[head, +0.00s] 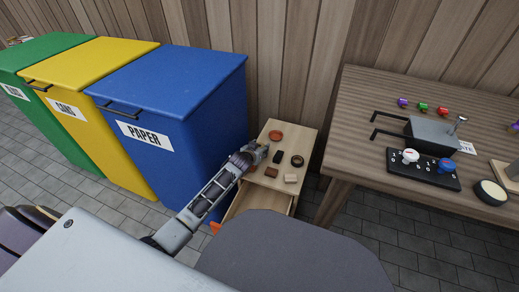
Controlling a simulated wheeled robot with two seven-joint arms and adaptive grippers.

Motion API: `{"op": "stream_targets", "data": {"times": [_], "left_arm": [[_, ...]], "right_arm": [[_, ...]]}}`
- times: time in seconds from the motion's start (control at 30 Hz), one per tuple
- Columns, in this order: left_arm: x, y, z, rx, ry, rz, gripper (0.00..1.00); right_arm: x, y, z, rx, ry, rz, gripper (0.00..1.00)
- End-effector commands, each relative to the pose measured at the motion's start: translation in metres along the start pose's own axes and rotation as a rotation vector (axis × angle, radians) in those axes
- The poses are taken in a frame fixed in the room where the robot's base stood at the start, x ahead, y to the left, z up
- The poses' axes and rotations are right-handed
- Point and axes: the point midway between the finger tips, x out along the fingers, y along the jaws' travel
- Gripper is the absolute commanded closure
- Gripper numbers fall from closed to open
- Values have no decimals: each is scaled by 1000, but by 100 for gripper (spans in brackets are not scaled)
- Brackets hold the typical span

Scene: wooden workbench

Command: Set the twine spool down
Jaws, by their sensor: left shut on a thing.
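My left gripper (259,153) is over the left edge of a small wooden cabinet (303,143). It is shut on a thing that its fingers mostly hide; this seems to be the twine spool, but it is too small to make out. I cannot tell whether the held thing touches the cabinet top. My right gripper is not in view.
On the cabinet top are a reddish dish (276,135), a black item (277,155), a dark ring (297,160), a brown block (271,172) and a tan block (290,178). An open drawer is below. A blue paper bin (190,85) stands left, a workbench (370,100) right.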

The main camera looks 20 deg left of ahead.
Motion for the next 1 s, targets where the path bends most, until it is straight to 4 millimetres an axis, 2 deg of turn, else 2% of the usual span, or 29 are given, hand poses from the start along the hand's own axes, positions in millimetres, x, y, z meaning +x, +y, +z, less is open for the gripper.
{"op": "stream_targets", "data": {"times": [0.27,0.3,0.47,1.0], "left_arm": [[1,0,2,-1,0,0,76],[2,0,3,-1,0,0,51],[1,0,2,0,0,0,30],[-3,0,0,0,-2,0,30]], "right_arm": [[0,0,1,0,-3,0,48],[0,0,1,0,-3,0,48],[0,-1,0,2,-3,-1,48],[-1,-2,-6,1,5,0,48]]}}
